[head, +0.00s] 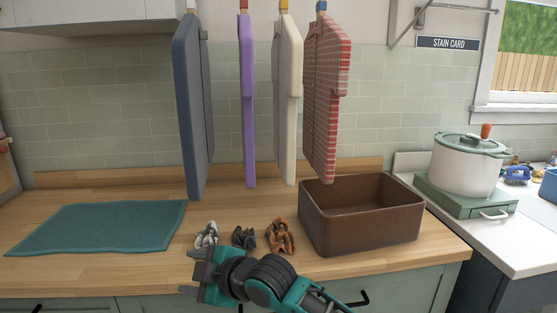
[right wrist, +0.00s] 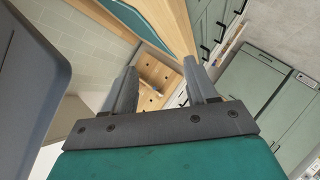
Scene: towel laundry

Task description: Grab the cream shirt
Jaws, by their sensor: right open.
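The cream shirt (head: 288,95) hangs folded from a yellow-topped hanger above the back of the wooden counter, between a purple garment (head: 247,110) and a red striped shirt (head: 326,95). My right gripper (head: 190,271) is low at the front edge of the counter, well below and in front of the cream shirt, pointing left. Its two fingers stand apart with nothing between them in the right wrist view (right wrist: 160,85). The cream shirt is not seen in that view. My left gripper is not in view.
A dark blue garment (head: 189,110) hangs at the left of the row. Several small crumpled cloths lie on the counter, including a brown one (head: 281,236). A brown bin (head: 350,232) stands right, a teal towel (head: 100,226) lies left. A white pot (head: 467,168) stands far right.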

